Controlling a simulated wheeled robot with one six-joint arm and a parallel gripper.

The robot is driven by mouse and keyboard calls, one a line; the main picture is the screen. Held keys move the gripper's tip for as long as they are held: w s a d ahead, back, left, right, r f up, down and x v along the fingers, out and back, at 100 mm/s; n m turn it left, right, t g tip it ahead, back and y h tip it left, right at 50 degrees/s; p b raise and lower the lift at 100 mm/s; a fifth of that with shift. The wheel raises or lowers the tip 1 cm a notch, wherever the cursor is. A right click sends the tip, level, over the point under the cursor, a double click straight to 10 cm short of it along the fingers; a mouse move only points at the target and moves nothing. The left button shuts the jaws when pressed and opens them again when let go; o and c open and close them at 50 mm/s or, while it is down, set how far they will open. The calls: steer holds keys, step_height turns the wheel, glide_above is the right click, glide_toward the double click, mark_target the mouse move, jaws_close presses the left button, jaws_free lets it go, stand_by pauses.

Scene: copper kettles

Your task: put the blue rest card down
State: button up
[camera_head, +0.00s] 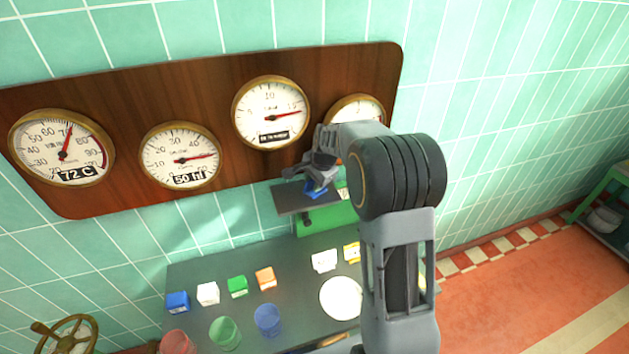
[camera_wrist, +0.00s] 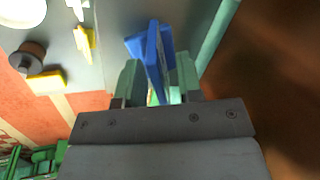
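The blue rest card (camera_head: 315,189) shows in the head view just under my gripper (camera_head: 310,175). It is over a small dark shelf (camera_head: 288,202) on a green stand below the gauge board. In the wrist view the folded blue card (camera_wrist: 152,50) stands between the two green fingers of my gripper (camera_wrist: 157,80), which look closed on it. I cannot tell whether the card touches the shelf. My gripper and arm hide part of the shelf's right side.
A dark table (camera_head: 215,270) below holds several small coloured cards, a red, a green (camera_head: 225,333) and a blue cup (camera_head: 268,320), and a white plate (camera_head: 341,298). A wooden board (camera_head: 215,90) with round gauges is on the tiled wall close behind. A brass valve wheel (camera_head: 66,336) is at lower left.

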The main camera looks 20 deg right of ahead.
steer(key=shift+r, duration=0.4)
steer(key=v, duration=1.1)
steer(key=s+a+f+n, duration=0.1)
steer(key=s+a+n, duration=0.1)
steer(key=s+n, duration=0.4)
steer(key=s+a+f+n+t+h, duration=0.1)
steer(key=s+n, duration=0.6)
steer(key=s, duration=1)
steer(key=a+f, duration=0.1)
steer(key=a, duration=0.1)
steer(key=shift+s+a+f+n+b, duration=0.2)
steer(key=shift+a+f+n+b, duration=0.1)
steer(key=shift+b, duration=0.1)
